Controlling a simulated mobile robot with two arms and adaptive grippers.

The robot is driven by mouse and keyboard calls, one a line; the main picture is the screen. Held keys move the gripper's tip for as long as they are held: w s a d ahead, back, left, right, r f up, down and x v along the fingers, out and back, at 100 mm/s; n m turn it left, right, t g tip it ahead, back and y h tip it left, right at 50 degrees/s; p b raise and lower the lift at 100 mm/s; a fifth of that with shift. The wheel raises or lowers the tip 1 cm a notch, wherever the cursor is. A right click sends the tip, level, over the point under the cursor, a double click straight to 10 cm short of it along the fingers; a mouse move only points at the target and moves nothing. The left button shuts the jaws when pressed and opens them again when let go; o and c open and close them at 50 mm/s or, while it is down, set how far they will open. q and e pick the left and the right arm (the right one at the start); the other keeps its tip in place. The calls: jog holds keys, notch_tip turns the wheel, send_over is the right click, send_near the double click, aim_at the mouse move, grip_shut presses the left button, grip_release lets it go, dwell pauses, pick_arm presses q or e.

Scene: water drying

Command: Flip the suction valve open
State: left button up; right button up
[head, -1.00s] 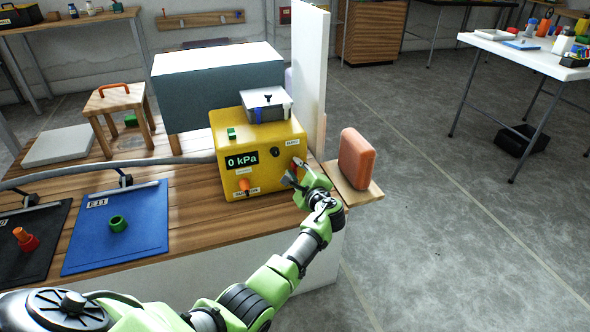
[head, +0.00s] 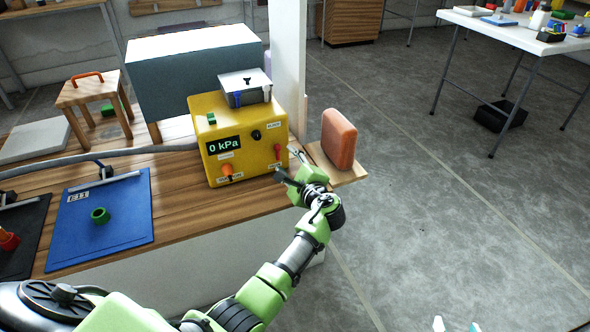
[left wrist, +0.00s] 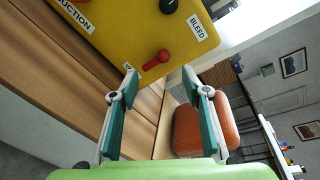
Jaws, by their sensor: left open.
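The yellow pump box (head: 245,160) stands on the wooden bench and its display reads 0 kPa. An orange lever (head: 227,172) sits at its lower left front by a small label; the left wrist view shows a label ending in "UCTION" (left wrist: 75,16). A red lever (head: 278,153) is at the right front. My left gripper (head: 286,164) is open and empty at the box's right front corner. In the left wrist view, the red lever (left wrist: 157,60) lies between its fingertips (left wrist: 159,72), apparently beyond them. Tips of my right gripper (head: 457,325) show apart at the bottom edge.
An orange-red block (head: 339,138) stands on a small wooden ledge right of the left gripper. A black knob (head: 256,135) is on the box, and a grey tray (head: 245,87) on top.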

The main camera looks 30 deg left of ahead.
pick_arm(q)
jog(key=shift+v, duration=2.8)
jog(key=shift+w, duration=0.1)
